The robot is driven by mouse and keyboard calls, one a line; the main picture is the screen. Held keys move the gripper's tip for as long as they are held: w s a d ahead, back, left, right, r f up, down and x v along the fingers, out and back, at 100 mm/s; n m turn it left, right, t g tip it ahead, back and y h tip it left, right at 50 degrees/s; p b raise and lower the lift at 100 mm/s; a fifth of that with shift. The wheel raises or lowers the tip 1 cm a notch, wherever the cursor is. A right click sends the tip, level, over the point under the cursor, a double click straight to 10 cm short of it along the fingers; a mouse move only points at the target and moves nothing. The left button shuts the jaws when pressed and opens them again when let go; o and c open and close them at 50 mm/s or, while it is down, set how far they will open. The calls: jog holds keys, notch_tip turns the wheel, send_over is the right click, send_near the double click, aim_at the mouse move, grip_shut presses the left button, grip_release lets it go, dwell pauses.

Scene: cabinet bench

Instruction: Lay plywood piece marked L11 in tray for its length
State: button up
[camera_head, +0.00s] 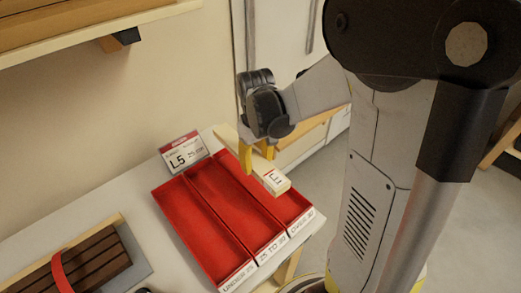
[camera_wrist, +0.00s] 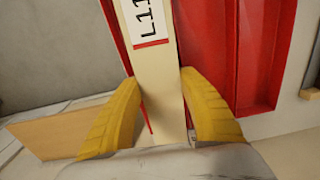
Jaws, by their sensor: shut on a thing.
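The pale plywood piece marked L11 (camera_head: 275,181) is a long narrow strip with a white label near its near end. It also shows in the wrist view (camera_wrist: 158,75), its label at the top. My gripper (camera_head: 258,158) is shut on it, with a yellow finger on each side in the wrist view (camera_wrist: 160,80). The red tray (camera_head: 225,263) has three long compartments with white front labels. The left reads "UNDER", the middle "25 TO" and the right "OVER"; their numbers are unclear. The piece appears over the right compartment; its height above the floor is unclear.
A card reading L5 (camera_head: 184,154) stands behind the tray at the left. A dark slatted item (camera_head: 90,265) with a red band lies on the bench (camera_head: 150,225) at lower left. A wooden shelf (camera_head: 90,38) juts from the wall above. The bench's right edge is close to the tray.

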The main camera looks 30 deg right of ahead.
aim_at(268, 163)
jog(key=shift+s+d+r+n+p, duration=0.15)
jog(key=shift+s+d+r+p, duration=0.1)
jog(key=shift+s+d+r, duration=0.25)
jog(key=shift+s+d+r+n+p, duration=0.2)
jog(key=shift+s+d+r, duration=0.1)
jog(key=shift+s+d, duration=0.35)
jog(key=shift+f, duration=0.25)
notch_tip(268, 163, down, 10)
jog(key=b, duration=0.8)
jog(key=shift+r, duration=0.2)
jog(key=shift+f, duration=0.15)
jog(key=shift+s+f+b, duration=0.15)
jog(key=shift+f+b, duration=0.2)
jog(key=shift+b, duration=0.25)
jog(key=o, duration=1.4)
jog(key=shift+c, duration=0.5)
